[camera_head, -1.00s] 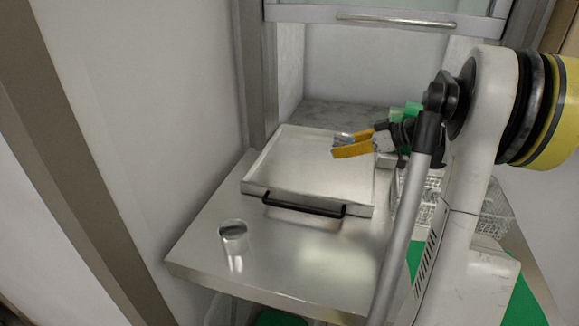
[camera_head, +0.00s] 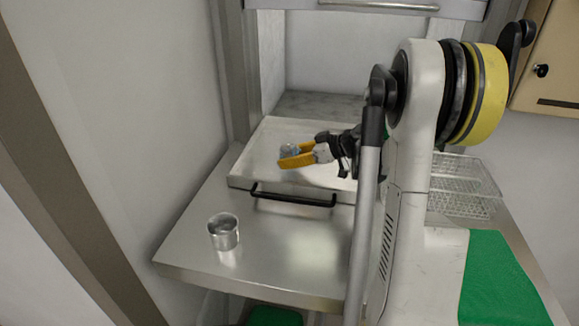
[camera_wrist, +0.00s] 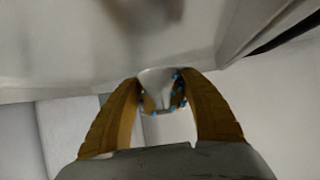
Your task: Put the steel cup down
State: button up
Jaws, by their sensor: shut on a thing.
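My gripper (camera_head: 291,157) has orange-yellow fingers and is shut on a small grey cup (camera_head: 289,149). In the wrist view the held cup (camera_wrist: 161,88) sits between the two curved fingers, with small blue spots along its sides; I cannot tell its material for certain. In the head view it appears over the shallow metal tray (camera_head: 238,183); the gap beneath it cannot be judged. Another cup, shiny and steel-looking (camera_head: 224,236), stands upright on the steel table (camera_head: 290,245), left of and nearer than my gripper, untouched.
The tray has a black handle (camera_head: 293,199) on its near side. A white wire basket (camera_head: 465,187) stands at the right. A white wall borders the table's left. The steel surface between the standing cup and my arm is bare.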

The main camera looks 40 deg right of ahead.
aim_at(289, 170)
jog(key=shift+f, duration=1.4)
jog(key=shift+f+b, duration=0.15)
jog(key=shift+b, duration=0.25)
jog(key=o, duration=1.2)
jog(key=shift+c, duration=0.2)
jog(key=shift+d+r+p, duration=0.15)
jog(key=shift+r+p, duration=0.15)
jog(key=v, duration=0.7)
jog(key=shift+s+p, duration=0.15)
jog(key=shift+p, duration=0.2)
